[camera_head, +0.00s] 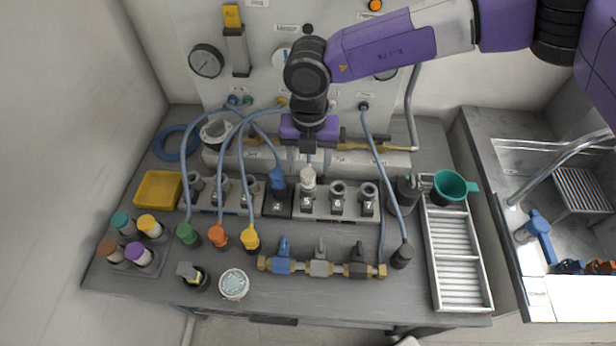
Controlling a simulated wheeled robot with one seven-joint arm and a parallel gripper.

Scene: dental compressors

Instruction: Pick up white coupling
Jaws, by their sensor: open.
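The white coupling (308,182) stands upright on the socket block marked 5, near the middle of the bench. My gripper (309,158) points down directly above it, coming from the arm at the upper right. The jaws are open, and their tips are close to the coupling's top. They look small and partly merge with the coupling, so I cannot tell whether they are around it or just above it.
A blue coupling (278,181) stands close on the left at block 4. Empty sockets 6 (337,196) and 7 (368,196) are on the right. Blue-grey hoses arch on both sides. A valve manifold (320,266) lies in front, a horizontal cylinder (350,163) behind.

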